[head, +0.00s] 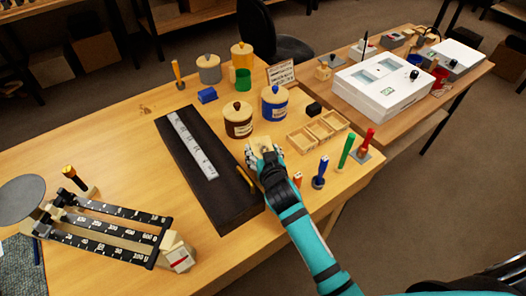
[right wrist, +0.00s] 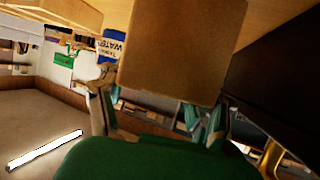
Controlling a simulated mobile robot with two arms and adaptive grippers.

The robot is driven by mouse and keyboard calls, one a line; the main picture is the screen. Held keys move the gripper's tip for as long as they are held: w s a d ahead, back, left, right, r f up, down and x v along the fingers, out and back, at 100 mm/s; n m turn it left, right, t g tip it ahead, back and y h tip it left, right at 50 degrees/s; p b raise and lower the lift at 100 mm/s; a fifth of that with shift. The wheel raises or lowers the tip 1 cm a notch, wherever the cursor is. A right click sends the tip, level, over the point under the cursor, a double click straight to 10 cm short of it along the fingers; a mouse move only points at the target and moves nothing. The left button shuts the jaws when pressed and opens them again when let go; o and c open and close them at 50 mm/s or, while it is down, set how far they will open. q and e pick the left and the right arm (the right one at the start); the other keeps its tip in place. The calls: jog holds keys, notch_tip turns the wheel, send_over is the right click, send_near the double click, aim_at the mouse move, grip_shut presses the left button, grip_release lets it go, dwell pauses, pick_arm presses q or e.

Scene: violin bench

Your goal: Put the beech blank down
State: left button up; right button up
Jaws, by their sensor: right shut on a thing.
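The beech blank (head: 262,143) is a small pale wooden block at my right gripper (head: 264,156), near the middle of the bench in the head view. The gripper is shut on it. In the right wrist view the blank (right wrist: 182,50) looks large and brown, between the two fingers of the right gripper (right wrist: 160,115). The gripper is beside the right edge of a long dark slab (head: 218,203). I cannot tell whether the blank touches the bench top. My left gripper is not in view.
A white ruler (head: 192,146) lies on the slab. Behind the gripper stand a brown jar (head: 238,123) and a blue jar (head: 274,104). A divided wooden tray (head: 318,131) and upright coloured tools, including a green one (head: 346,150), are to the right. Bare bench (head: 110,160) lies left.

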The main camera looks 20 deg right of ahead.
jog(key=shift+f, duration=0.1)
jog(key=o, duration=1.2)
